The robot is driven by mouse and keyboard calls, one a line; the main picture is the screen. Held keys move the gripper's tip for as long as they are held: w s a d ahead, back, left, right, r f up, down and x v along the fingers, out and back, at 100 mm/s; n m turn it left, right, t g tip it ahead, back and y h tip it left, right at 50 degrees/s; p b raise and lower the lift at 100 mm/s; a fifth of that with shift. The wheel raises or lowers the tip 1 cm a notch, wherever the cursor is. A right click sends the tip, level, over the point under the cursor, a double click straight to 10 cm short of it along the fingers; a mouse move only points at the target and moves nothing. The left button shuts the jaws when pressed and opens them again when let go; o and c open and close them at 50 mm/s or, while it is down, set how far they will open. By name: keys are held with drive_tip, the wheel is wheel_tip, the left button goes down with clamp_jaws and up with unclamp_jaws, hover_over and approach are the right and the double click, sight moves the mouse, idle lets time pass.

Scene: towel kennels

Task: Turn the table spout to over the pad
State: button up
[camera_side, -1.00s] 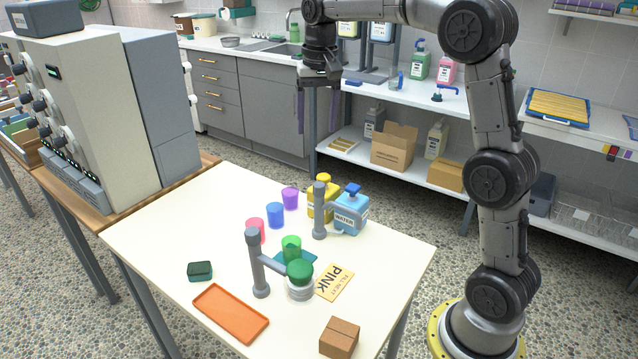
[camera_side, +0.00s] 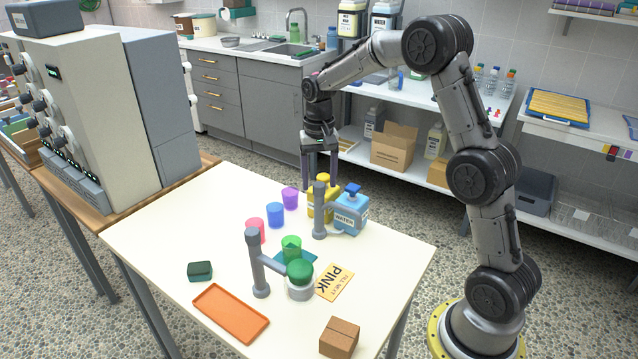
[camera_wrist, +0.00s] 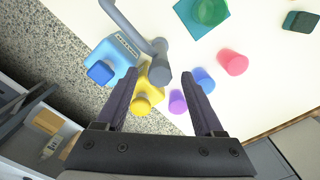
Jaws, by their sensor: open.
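The table spout is a grey post (camera_side: 319,215) with a side arm that reaches right, in front of the blue WATER bottle (camera_side: 351,212). In the wrist view the spout (camera_wrist: 160,73) shows its round top between my fingers, its arm running up and left. The teal pad (camera_side: 281,259) lies nearer the front, with a green cup (camera_side: 291,244) on it; the pad (camera_wrist: 183,13) is at the wrist view's top. My gripper (camera_side: 319,183) is open, fingers down, near the post top and the yellow bottle (camera_side: 316,206). Contact cannot be told. My gripper (camera_wrist: 158,76) holds nothing.
A second grey post (camera_side: 256,265) has an arm to a green-topped jar (camera_side: 300,279). Purple (camera_side: 290,198), blue (camera_side: 275,216) and pink (camera_side: 256,230) cups stand left of the spout.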

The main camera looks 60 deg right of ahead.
drive_tip(key=shift+f, duration=0.75)
drive_tip(key=shift+c, duration=0.2)
clamp_jaws()
idle(0.8)
